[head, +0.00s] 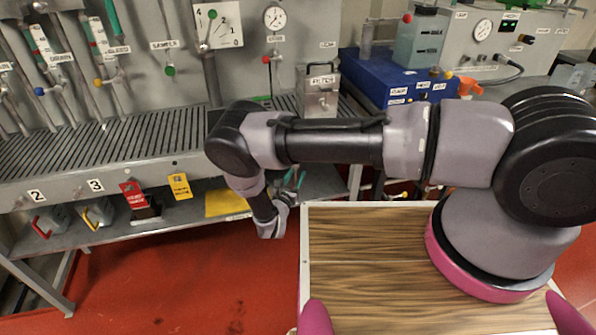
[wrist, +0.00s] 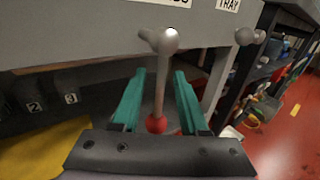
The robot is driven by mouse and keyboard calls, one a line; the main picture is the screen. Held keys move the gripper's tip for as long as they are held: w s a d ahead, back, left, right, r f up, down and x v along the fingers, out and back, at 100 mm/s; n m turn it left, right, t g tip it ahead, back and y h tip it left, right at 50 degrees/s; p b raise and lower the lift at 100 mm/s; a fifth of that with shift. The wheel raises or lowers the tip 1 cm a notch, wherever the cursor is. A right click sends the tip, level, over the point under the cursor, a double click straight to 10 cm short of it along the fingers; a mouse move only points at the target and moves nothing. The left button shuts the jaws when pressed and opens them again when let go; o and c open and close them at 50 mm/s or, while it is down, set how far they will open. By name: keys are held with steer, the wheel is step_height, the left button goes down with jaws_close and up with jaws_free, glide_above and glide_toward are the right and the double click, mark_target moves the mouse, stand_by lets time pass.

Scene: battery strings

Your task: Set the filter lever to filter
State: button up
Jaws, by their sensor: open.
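In the wrist view a metal lever (wrist: 160,85) with a red ball end (wrist: 156,124) hangs down from a round pivot (wrist: 163,40) on the bench's front edge. My gripper (wrist: 160,78) is open, with one teal finger on each side of the lever. A gap shows between the lever and each finger. A cut-off label ending in "SS" sits above the pivot, so I cannot read the lever's full marking. In the head view my gripper (head: 295,180) is below the bench edge, and the lever cannot be made out there. A metal box labelled FILTER (head: 319,100) stands on the bench.
A second pivot (wrist: 245,36) sits to the right, near a TRAY label (wrist: 228,4). A yellow sheet (head: 226,203) lies on the lower shelf. Red and yellow tags (head: 180,186) hang from the bench front. A wooden top (head: 370,260) lies below my arm.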

mark_target(296, 175)
steer(key=shift+x, duration=1.7)
jaws_close()
